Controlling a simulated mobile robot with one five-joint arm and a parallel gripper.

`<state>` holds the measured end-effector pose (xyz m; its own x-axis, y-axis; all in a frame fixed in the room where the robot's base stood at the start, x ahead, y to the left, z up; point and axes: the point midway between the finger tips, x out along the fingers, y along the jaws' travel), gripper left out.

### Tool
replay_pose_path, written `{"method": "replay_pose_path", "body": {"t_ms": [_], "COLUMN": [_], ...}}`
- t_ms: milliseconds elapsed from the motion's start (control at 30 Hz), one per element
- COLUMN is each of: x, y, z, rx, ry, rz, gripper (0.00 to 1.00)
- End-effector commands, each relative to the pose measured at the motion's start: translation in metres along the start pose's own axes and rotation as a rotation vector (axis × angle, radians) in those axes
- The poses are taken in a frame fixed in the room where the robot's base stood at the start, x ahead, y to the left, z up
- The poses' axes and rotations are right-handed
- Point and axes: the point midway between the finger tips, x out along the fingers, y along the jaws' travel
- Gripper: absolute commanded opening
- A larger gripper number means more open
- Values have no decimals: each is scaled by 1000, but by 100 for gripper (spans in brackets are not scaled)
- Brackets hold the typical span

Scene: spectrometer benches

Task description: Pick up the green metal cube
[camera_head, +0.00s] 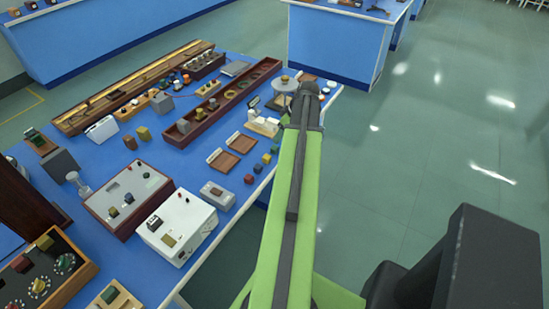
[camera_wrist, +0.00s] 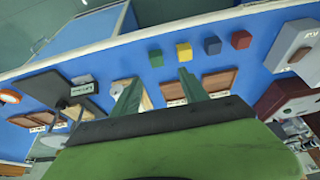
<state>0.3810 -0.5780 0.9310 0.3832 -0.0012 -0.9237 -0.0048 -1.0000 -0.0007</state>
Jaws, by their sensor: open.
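The green metal cube (camera_wrist: 156,57) sits on the blue bench top in the wrist view, at one end of a row of small cubes. It also shows in the head view (camera_head: 275,149), close to the bench's right edge, just left of my arm. My gripper (camera_wrist: 160,85) is open and empty in the wrist view, its two green fingers apart. The cube appears beyond the fingertips, roughly in line with the gap between them, and is not touched. In the head view the fingers cannot be made out at the arm's dark far end.
Beside it are a yellow cube (camera_wrist: 184,51), a blue cube (camera_wrist: 213,45) and a red cube (camera_wrist: 241,39). Brown trays (camera_head: 240,143), a grey box (camera_head: 217,196) and a white instrument (camera_head: 177,226) stand nearby. The green floor (camera_head: 430,160) right of the bench is mostly clear.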

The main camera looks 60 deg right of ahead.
Motion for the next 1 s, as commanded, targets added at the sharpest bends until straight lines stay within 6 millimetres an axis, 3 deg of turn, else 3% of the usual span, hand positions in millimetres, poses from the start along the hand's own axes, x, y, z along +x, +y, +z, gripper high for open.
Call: {"method": "replay_pose_path", "body": {"t_ms": [33,200,467,767,1000], "x": [22,50,55,102,100], "y": [1,1,2,8,7], "z": [4,3,2,9,6], "rx": [0,0,1,3,3], "ry": [0,0,0,0,0], "rz": [0,0,1,2,2], "gripper": [52,52,52,52,52]}}
